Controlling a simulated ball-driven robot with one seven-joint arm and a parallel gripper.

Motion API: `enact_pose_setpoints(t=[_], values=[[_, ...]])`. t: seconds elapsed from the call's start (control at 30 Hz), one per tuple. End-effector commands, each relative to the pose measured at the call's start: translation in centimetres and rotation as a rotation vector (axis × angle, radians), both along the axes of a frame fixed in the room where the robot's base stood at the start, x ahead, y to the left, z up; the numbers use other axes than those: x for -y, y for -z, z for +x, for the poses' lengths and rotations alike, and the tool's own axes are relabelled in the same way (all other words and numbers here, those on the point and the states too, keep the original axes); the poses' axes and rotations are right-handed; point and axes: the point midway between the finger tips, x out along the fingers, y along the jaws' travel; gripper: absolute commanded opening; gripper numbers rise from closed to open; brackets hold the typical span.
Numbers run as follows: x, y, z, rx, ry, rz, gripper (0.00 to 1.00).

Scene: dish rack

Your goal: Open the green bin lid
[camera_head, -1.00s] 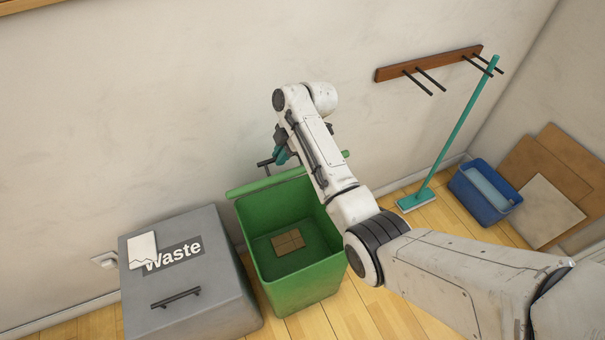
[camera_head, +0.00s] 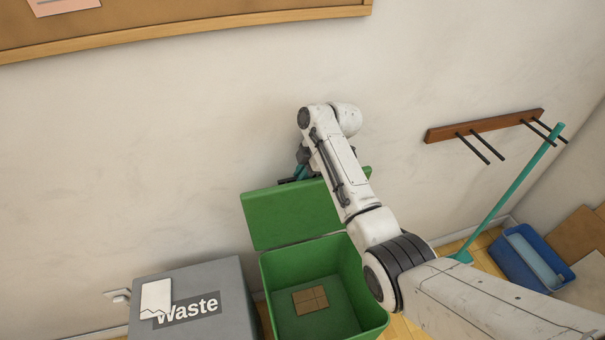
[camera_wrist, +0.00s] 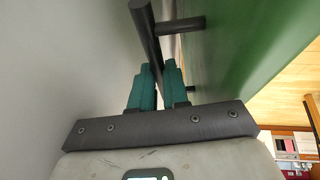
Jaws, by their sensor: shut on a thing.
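The green bin (camera_head: 337,310) stands on the floor with its mouth open and a brown cardboard piece (camera_head: 310,299) inside. Its green lid (camera_head: 292,215) is raised at the back, tilted up toward the wall. In the wrist view the lid (camera_wrist: 245,50) fills the right side, with a dark bar handle (camera_wrist: 149,42) standing off it. My gripper (camera_wrist: 157,80) has teal fingers shut on this handle, between the lid and the wall. In the head view my arm hides most of the gripper, and only a bit of teal shows behind the lid's top edge.
A grey waste bin (camera_head: 190,310) stands left of the green bin. The wall is close behind the lid. A peg rail (camera_head: 484,126), a teal mop (camera_head: 520,180) and a blue bucket (camera_head: 530,257) are at the right. A cork board (camera_head: 180,22) hangs above.

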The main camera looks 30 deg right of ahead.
Motion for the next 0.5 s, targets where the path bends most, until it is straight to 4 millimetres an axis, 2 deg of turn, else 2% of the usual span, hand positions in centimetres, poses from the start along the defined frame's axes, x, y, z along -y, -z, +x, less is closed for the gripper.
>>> enact_pose_setpoints(t=[0.03, 0.27, 0.3, 0.5], values=[[0.05, 0.83, -0.02, 0.007, 0.007, 0.006, 0.0], [0.07, 0.84, -0.02, 0.007, 0.008, 0.008, 0.0], [0.07, 0.84, -0.01, 0.008, 0.008, 0.009, 0.18], [0.05, 0.85, -0.05, 0.006, 0.007, 0.007, 0.37]])
